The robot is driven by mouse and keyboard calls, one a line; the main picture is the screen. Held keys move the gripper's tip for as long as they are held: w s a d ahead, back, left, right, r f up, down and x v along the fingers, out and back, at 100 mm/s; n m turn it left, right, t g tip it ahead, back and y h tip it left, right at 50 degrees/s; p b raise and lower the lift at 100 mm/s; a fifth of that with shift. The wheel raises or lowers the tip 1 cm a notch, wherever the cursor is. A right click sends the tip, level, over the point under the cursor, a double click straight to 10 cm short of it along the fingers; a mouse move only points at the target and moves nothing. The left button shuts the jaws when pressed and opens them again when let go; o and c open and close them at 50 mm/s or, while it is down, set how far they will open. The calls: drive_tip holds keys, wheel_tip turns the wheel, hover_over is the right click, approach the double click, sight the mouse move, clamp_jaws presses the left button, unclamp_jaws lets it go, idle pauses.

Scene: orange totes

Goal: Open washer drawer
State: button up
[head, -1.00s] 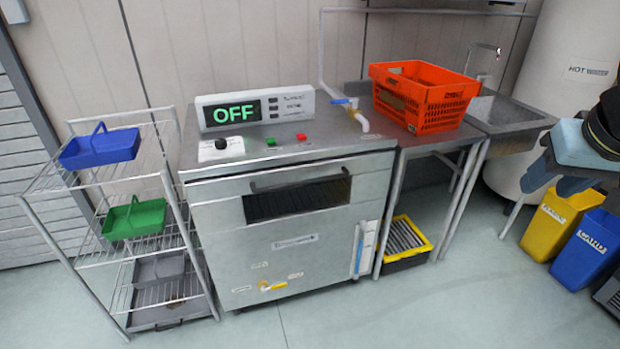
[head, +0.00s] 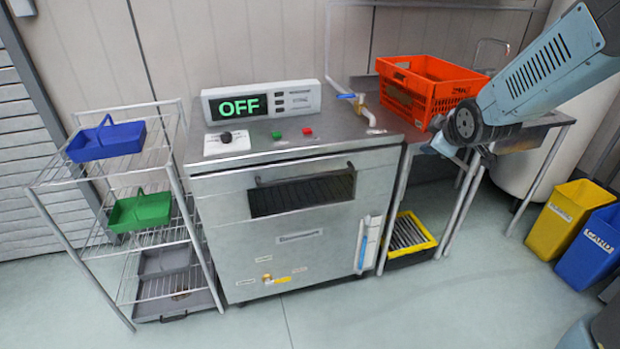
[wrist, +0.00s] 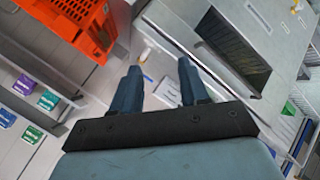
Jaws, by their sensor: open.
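The washer (head: 290,240) is a grey metal cabinet left of centre in the head view. Its drawer front (head: 215,195) has a dark slotted opening (head: 300,195) with a bar handle (head: 303,174) along the top. The drawer looks shut, flush with the cabinet. The slotted opening also shows at upper right in the wrist view (wrist: 232,45). My gripper (wrist: 158,75) is open, with two blue-grey fingers apart and nothing between them. In the head view my arm reaches in from the right, its end by the orange tote, to the right of the washer and away from the handle.
An orange tote (head: 440,75) stands on the bench right of the washer. A display (head: 262,103) reading OFF sits on top. A wire shelf (head: 75,170) with blue and green trays stands at left. Yellow (head: 565,215) and blue bins stand at right. The floor in front is clear.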

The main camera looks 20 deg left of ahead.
drive_tip(key=w+a+f+n+y, duration=0.4)
drive_tip(key=a+f+n, duration=0.3)
drive_tip(key=a+f, duration=0.35)
drive_tip(key=n+y, duration=0.6)
drive_tip(key=n, duration=0.1)
approach(310, 178)
drive_tip(key=shift+g, duration=0.3)
drive_tip(key=x, duration=1.1)
drive_tip(key=shift+w, duration=0.2)
drive_tip(key=shift+c, duration=0.3)
clamp_jaws()
